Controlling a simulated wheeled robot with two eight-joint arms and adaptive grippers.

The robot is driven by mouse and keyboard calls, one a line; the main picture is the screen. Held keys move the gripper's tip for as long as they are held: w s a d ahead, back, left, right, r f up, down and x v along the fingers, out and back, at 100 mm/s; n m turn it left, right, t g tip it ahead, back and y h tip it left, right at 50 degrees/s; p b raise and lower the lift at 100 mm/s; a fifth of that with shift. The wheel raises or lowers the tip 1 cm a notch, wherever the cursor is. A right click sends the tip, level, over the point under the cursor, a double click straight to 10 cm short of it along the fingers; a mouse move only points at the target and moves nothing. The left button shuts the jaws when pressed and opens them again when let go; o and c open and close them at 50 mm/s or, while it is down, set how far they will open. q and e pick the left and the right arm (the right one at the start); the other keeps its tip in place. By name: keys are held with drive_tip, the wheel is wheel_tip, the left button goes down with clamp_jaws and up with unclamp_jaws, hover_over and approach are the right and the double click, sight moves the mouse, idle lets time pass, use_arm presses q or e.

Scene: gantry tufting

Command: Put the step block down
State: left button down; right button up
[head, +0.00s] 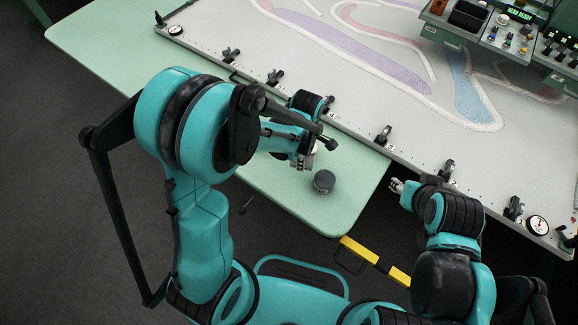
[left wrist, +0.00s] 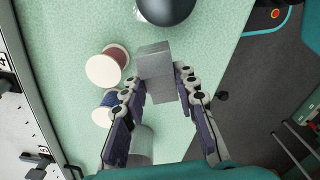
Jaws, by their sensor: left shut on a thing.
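The step block (left wrist: 155,70) is a plain grey block in the left wrist view, with a lighter upper face and a darker part below. My left gripper (left wrist: 160,82) is shut on it, with one finger on each side. In the head view my left gripper (head: 304,161) is over the pale green table (head: 345,207), near its right end. The block cannot be made out there behind my arm and fingers. I cannot tell whether it touches the table. My right gripper (head: 397,186) is by the grey frame's front edge, and its fingers are too small to read.
A dark round object (head: 324,181) stands close to my left gripper and also shows in the left wrist view (left wrist: 168,9). A red-brown spool (left wrist: 107,68), a blue spool (left wrist: 108,104) and a grey cylinder (left wrist: 141,144) are nearby. The clamp-lined tufting frame (head: 340,124) borders the table.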

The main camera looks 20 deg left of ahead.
sight(290, 171)
use_arm(q)
drive_tip(key=a+f, duration=0.1)
drive_tip(key=a, duration=0.1)
drive_tip(key=a+f, duration=0.1)
drive_tip(key=shift+w+a+f+b, duration=0.1)
drive_tip(key=shift+a+f+b, duration=0.2)
drive_tip(key=shift+a+b, duration=0.1)
wheel_tip(290, 171, down, 4)
drive_tip(key=shift+r+b, duration=0.1)
drive_tip(key=shift+b, duration=0.7)
drive_tip(key=shift+f, duration=0.2)
drive_tip(key=c, duration=1.2)
unclamp_jaws()
drive_tip(key=shift+r, duration=0.1)
